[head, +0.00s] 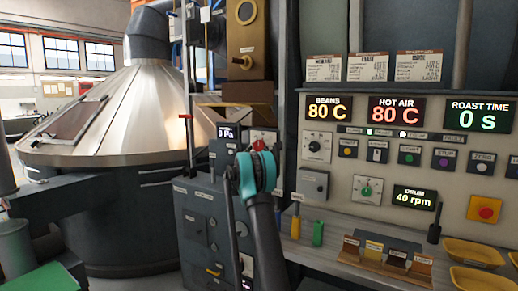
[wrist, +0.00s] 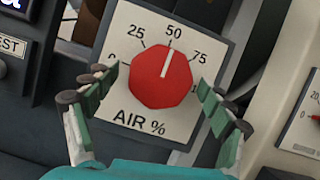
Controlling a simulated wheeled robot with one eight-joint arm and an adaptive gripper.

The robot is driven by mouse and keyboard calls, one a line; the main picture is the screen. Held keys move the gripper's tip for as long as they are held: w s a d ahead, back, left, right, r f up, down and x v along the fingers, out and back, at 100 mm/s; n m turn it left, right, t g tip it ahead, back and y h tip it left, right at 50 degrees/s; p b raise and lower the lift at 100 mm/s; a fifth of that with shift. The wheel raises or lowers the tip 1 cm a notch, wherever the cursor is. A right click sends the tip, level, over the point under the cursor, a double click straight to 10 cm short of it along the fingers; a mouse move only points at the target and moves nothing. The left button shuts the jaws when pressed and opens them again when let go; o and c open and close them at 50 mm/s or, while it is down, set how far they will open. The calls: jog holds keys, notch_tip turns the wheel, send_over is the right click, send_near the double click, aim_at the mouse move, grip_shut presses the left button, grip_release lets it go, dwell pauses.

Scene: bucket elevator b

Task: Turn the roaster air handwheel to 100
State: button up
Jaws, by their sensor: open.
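The roaster air handwheel (wrist: 160,82) is a red faceted knob on a white plate marked AIR % (wrist: 140,123) in the wrist view. Its white pointer line tilts slightly right of straight up, at or just past the 50 mark. The 100 mark is mostly hidden by a finger. My gripper (wrist: 159,84) is open, with one green-padded finger on each side of the knob. Visible gaps separate the fingers from the knob; depth contact cannot be told. In the head view the red knob (head: 262,143) shows just above my teal-and-dark arm, partly covered.
A small display reading 0 Pa (head: 227,133) is left of the knob. To the right stands the control panel (head: 335,185), with BEANS and HOT AIR both at 80 C and ROAST TIME 0 s. A shelf with sample trays (head: 385,255) juts out below it.

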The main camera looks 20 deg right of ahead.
jog(key=shift+w+d+r, duration=0.25)
jog(key=shift+w+d, duration=0.15)
jog(key=shift+d, duration=0.05)
jog(key=shift+c, duration=0.6)
jog(key=c, duration=1)
jog(key=shift+c, duration=0.3)
